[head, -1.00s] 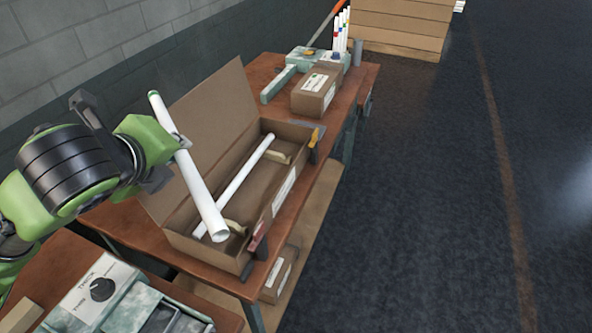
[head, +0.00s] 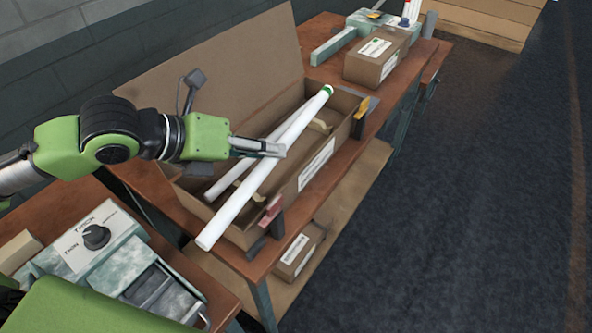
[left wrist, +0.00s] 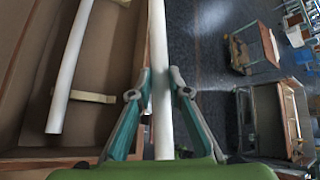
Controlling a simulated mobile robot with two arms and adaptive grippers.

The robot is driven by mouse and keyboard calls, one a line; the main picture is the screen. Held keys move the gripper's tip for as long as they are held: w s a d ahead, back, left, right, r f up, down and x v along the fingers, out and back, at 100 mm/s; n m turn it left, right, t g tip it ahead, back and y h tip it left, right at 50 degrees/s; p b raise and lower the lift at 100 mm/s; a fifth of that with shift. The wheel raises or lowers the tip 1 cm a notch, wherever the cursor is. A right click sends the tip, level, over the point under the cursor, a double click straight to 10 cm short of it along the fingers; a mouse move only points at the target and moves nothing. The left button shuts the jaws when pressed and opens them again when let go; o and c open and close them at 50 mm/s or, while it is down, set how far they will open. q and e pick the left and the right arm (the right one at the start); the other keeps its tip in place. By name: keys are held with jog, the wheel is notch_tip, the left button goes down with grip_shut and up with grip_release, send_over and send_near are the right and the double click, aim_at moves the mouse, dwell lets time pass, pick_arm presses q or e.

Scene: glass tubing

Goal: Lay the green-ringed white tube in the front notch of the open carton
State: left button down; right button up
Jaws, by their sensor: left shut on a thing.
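The green-ringed white tube (head: 245,190) is held by my left gripper (head: 272,150) above the open carton (head: 318,165). It slants from lower left to upper right, with the green ring at its far upper end. In the left wrist view, the tube (left wrist: 160,70) runs between the two fingers (left wrist: 158,92). Another white tube (head: 228,178) lies inside the carton; it also shows in the left wrist view (left wrist: 70,65). A pale notched support (left wrist: 92,97) crosses under that tube. The front notch is partly hidden by the held tube. My right gripper is not in view.
A closed labelled box (head: 376,56) stands behind the carton on the table. Red (head: 271,212) and yellow (head: 362,107) pieces sit at the carton's right-hand corners. A machine with a dial (head: 95,237) stands front left. The carton's raised lid (head: 215,80) stands at the left.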

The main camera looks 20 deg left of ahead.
pick_arm(q)
jog(key=shift+s+d+f+m+g+h+b, duration=0.15)
jog(key=shift+s+f+m+g+h+b, duration=0.3)
jog(key=shift+f+m+b, duration=0.3)
jog(key=shift+w+r, duration=0.15)
jog(key=w+f+p, duration=0.1)
jog(key=w+f, duration=0.1)
jog(key=w, duration=0.2)
jog(key=w+f, duration=0.3)
jog(key=w, duration=0.1)
jog(key=w+f+p, duration=0.1)
jog(key=w+f, duration=0.2)
jog(key=w, duration=0.1)
jog(key=shift+w+a+f+p, duration=0.15)
jog(key=shift+a+p, duration=0.15)
jog(key=shift+w+f, duration=0.55)
jog(key=shift+f, duration=0.25)
notch_tip(320, 180, down, 3)
jog(key=shift+p, duration=0.3)
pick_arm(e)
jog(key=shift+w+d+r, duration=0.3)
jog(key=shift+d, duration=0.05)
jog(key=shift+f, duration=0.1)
